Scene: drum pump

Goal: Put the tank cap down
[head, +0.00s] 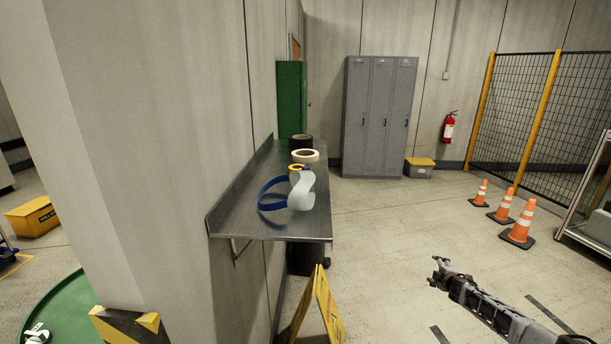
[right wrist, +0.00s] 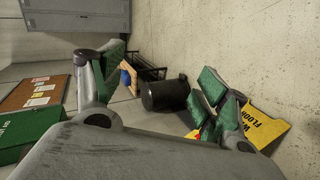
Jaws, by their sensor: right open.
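I cannot make out a tank cap in either view. My right gripper (head: 438,272) is open and empty, held out over bare floor at the lower right of the head view. In the right wrist view its two green-padded fingers (right wrist: 152,84) stand wide apart with nothing between them. My left gripper is not recognisable in the head view. A green round surface (head: 62,310) shows at the lower left, with a small pale and dark thing (head: 37,334) on it that I cannot identify.
Below are a black bin (head: 305,258) and a yellow floor sign (head: 325,305). Orange cones (head: 518,225) and a rack (head: 590,235) stand right. Middle floor is clear.

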